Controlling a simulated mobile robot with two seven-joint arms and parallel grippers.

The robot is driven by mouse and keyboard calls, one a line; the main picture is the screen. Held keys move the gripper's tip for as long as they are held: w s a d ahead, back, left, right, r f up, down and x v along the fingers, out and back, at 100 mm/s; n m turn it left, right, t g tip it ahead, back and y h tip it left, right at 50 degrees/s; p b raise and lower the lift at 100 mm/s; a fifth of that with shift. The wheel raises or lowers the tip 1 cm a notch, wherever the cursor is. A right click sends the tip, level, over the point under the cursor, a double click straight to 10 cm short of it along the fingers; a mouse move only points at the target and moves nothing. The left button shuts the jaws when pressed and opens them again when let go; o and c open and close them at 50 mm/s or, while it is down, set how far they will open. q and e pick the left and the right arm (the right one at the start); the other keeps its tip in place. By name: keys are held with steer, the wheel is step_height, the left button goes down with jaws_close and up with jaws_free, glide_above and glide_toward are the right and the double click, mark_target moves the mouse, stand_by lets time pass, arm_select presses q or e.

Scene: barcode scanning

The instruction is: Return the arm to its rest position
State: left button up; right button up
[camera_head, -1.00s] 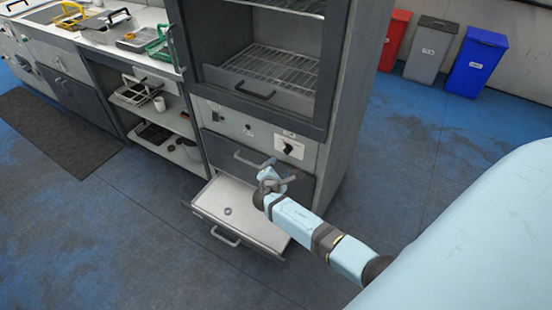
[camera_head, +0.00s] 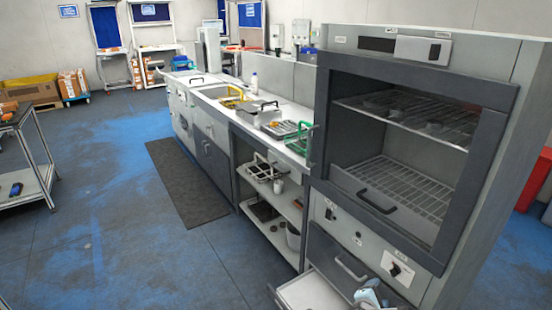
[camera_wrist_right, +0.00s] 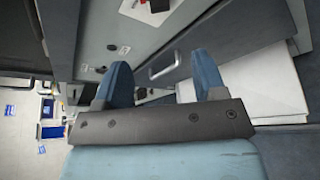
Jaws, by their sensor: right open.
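My right gripper (camera_head: 369,298) shows only in part at the bottom edge of the head view, in front of the cabinet's lower drawers. In the right wrist view its two blue fingers (camera_wrist_right: 163,72) stand apart with nothing between them. Beyond them is a drawer front with a bar handle (camera_wrist_right: 165,65), which does not appear to be gripped. The pulled-out drawer (camera_head: 312,292) is cut off at the bottom of the head view; its pale inside also shows in the right wrist view (camera_wrist_right: 265,85). My left gripper is not in view.
The oven-like cabinet (camera_head: 440,180) with wire racks stands at right. A long counter (camera_head: 215,85) with trays and a green rack (camera_head: 308,140) runs to its left. A dark mat (camera_head: 187,180) lies before it. A metal table (camera_head: 35,180) stands far left; the blue floor between is open.

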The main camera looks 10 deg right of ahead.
steer(key=s+a+m+y+p, duration=0.5)
steer(key=s+a+y, duration=0.2)
steer(key=s+a, duration=0.55)
steer(key=s+a+r+m+y+p, duration=0.2)
steer(key=s+a+r+m+y, duration=0.1)
steer(key=s, duration=0.5)
steer(key=s+a+r+m+t+y+p, duration=0.1)
steer(key=s+a+r+m+y, duration=0.3)
steer(key=r, duration=0.5)
steer(key=s+a+m+p, duration=0.1)
steer(key=s+a, duration=0.1)
steer(key=s, duration=0.1)
steer(key=shift+s+a+r+t, duration=0.2)
steer(key=shift+s+a+t, duration=0.1)
steer(key=shift+s+a, duration=0.1)
